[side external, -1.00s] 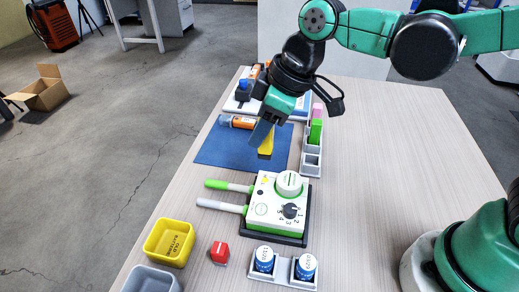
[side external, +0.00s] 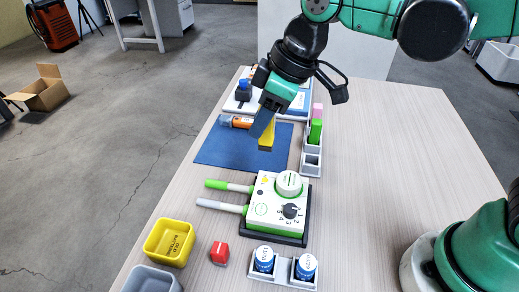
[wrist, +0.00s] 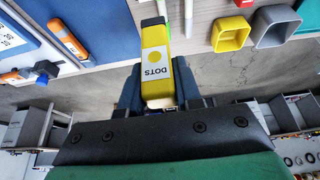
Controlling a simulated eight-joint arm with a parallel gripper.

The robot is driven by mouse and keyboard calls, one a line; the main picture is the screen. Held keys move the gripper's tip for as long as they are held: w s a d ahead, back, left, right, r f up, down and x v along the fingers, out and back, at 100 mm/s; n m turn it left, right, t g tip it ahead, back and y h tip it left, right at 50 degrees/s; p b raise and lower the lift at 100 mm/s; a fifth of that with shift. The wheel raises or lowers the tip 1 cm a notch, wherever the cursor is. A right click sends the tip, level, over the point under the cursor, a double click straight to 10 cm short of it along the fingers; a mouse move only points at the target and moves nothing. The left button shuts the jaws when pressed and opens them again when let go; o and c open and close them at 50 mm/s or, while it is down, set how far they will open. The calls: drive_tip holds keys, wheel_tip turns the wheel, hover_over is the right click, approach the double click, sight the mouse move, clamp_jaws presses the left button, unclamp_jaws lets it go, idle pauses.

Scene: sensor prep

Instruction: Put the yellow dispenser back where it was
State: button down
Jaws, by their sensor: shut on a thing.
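My gripper (side external: 264,126) is shut on the yellow dispenser (side external: 267,139), which hangs below the fingers above the blue mat (side external: 225,152). In the wrist view the dispenser (wrist: 156,50) sits between the two dark fingers (wrist: 157,90), with a "DOTS" label facing the camera. A grey rack (side external: 311,170) stands to the right of the mat. It holds a green piece (side external: 316,131) and a pink piece (side external: 317,109) toward its far end, and its near compartments look empty. The dispenser looks apart from both rack and mat.
A white device with a dial (side external: 277,205) and two handles sits nearer the camera. A yellow bin (side external: 169,242), a red block (side external: 219,253) and a holder with two blue-and-white jars (side external: 284,265) stand in front. An orange tool (side external: 238,122) lies at the mat's far edge. The table's right side is clear.

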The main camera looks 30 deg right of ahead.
drive_tip(key=d+r, duration=0.7)
drive_tip(key=d, duration=0.5)
wheel_tip(320, 180, down, 19)
drive_tip(key=shift+w+a+r, duration=0.1)
drive_tip(key=shift+a, duration=0.05)
drive_tip(key=shift+f, duration=0.2)
drive_tip(key=c, duration=0.6)
unclamp_jaws()
drive_tip(key=shift+r, duration=0.15)
